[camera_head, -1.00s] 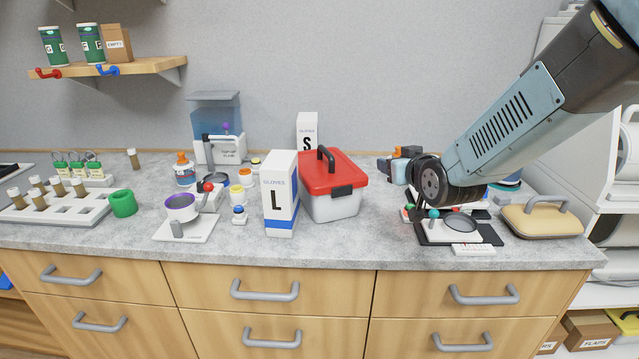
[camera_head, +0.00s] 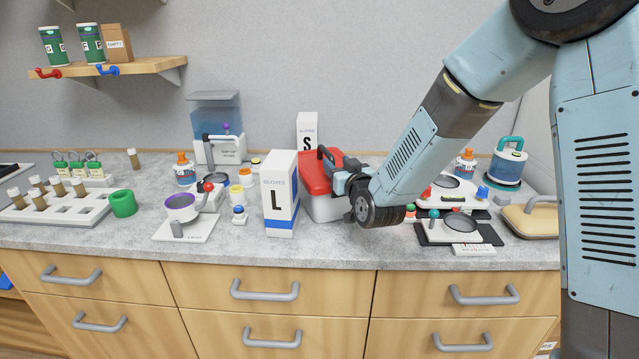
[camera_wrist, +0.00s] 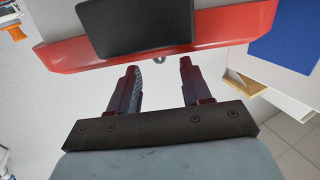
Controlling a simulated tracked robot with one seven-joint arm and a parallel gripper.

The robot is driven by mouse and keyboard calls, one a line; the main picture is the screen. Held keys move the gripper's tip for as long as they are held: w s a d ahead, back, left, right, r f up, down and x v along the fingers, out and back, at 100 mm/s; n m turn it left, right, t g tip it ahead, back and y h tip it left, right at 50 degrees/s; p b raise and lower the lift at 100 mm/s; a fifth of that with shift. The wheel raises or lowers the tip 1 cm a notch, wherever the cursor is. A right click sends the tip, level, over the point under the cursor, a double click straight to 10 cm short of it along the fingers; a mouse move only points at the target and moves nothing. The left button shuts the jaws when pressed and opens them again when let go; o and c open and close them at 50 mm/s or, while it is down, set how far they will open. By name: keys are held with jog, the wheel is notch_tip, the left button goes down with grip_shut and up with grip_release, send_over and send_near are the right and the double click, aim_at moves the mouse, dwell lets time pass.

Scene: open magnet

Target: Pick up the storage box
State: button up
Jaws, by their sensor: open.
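The storage box has a red lid (camera_head: 314,176) with a dark handle and a white body (camera_head: 322,208). It stands upright on the counter behind and right of the tall white L glove box (camera_head: 281,193). My gripper (camera_head: 338,165) is at the box's right side, near lid height, and my arm hides that side. In the wrist view the red lid edge (camera_wrist: 230,25) and its black latch (camera_wrist: 135,25) fill the top. My gripper's two fingers (camera_wrist: 158,88) are apart with nothing between them, pointing toward the latch side. I cannot tell whether they touch the box.
The S glove box (camera_head: 307,128) stands behind the storage box. A small balance-like device (camera_head: 455,226) sits on a black mat to the right. A tan case (camera_head: 530,221) is at the far right. The counter in front of the storage box is clear.

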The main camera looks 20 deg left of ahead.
aim_at(331, 159)
jog(key=shift+f+x, duration=0.2)
jog(key=shift+x, duration=3.55)
grip_shut()
jog(key=shift+a, duration=0.1)
